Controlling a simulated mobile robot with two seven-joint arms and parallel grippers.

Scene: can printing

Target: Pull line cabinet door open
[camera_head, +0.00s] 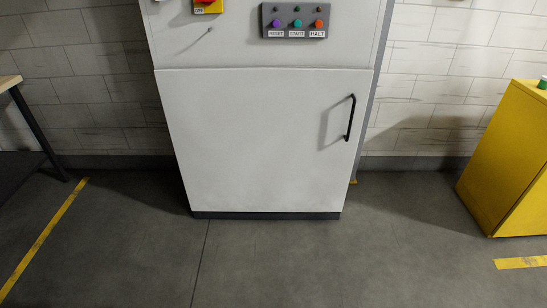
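The line cabinet door (250,140) is a large pale grey panel on the lower part of a tall cabinet in the middle of the head view. It looks shut and flush with the cabinet body. A black bar handle (350,118) stands upright near the door's right edge and casts a shadow to its left. Neither of my grippers shows in the head view, and nothing touches the handle.
Above the door, a grey control panel (296,21) carries buttons labelled RESET, START and HALT. A yellow cabinet (507,157) stands at the right. A table (9,83) with a dark leg is at the left. The grey floor (270,265) before the door is clear.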

